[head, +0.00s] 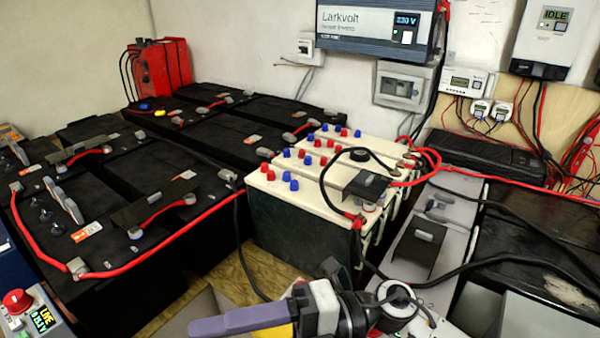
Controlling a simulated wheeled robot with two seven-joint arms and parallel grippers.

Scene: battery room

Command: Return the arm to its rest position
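One of my arms (398,302) comes in at the bottom edge, right of the middle, with white and black joints. I take it to be my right arm. Its gripper (215,325) has long purple fingers pointing left, low in front of the batteries. The bottom edge of the picture cuts off part of the hand. A small yellow patch shows just below the fingers. I cannot tell whether the fingers are apart or closed, and I see nothing clearly held. My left gripper is not in view.
Large black batteries (150,165) with red cables fill the left. Cream-topped batteries (330,150) with red and blue caps stand behind my arm. A black cable (470,265) loops close to the arm's right. A control box (30,312) with a red knob is at lower left.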

